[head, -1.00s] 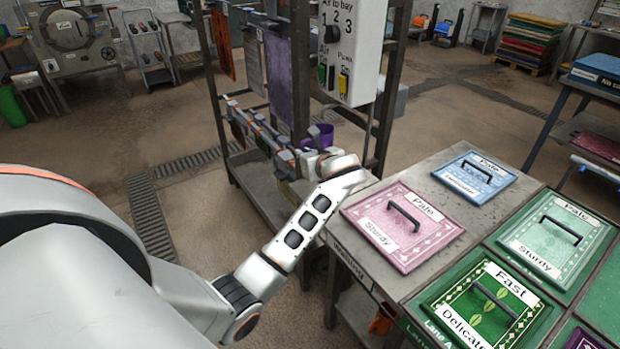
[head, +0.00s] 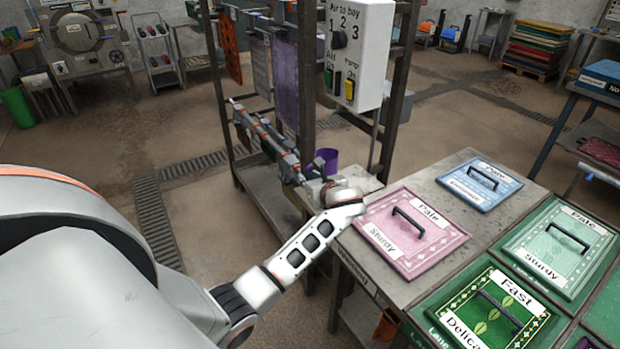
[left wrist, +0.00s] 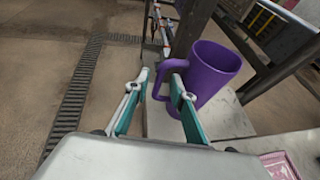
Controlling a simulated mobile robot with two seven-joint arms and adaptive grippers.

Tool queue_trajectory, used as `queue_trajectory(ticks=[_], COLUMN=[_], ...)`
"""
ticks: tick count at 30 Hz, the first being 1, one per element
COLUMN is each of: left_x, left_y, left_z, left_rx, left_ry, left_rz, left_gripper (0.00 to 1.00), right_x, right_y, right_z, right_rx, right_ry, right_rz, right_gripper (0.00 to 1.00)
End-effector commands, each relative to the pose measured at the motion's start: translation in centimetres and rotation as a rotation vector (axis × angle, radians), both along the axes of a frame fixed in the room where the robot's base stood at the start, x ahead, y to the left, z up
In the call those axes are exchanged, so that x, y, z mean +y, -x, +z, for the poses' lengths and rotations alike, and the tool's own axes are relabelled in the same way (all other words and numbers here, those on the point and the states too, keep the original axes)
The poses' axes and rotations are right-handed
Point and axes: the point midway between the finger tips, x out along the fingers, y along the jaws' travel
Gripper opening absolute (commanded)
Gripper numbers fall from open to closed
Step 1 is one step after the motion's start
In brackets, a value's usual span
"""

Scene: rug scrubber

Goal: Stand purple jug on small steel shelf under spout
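The purple jug (head: 325,161) is just beyond the near bench's far left corner. It is large in the left wrist view (left wrist: 212,72), open top up, its handle (left wrist: 157,90) on the left side. I cannot make out the spout or small steel shelf for certain. My right gripper is out of view.
A dark metal rack (head: 307,75) with hanging cloths and a control box (head: 358,60) stands behind the jug.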

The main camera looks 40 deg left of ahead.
Motion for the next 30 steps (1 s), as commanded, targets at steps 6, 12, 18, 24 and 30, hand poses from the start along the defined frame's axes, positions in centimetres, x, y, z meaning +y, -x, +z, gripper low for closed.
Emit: queue_trajectory(ticks=[6, 12, 18, 24, 30], left_x=[0.0, -0.5, -2.9, -6.1, -8.3], left_y=[0.0, 0.2, 1.9, 4.0, 5.6], left_z=[0.0, 0.3, 1.4, 3.0, 4.2], left_rx=[0.000, -0.001, -0.002, -0.001, -0.001], left_ry=[0.000, 0.001, 0.002, 0.003, 0.002], left_rz=[0.000, -0.001, -0.002, -0.001, 0.000], left_gripper=[0.25, 0.25, 0.25, 0.25, 0.25], right_x=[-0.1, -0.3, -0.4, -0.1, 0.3], right_y=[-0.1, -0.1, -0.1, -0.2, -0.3], right_z=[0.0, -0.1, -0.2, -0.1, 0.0], right_rx=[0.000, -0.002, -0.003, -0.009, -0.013], right_ry=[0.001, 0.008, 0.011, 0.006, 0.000], right_rz=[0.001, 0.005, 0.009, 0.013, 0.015], right_gripper=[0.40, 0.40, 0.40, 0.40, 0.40])
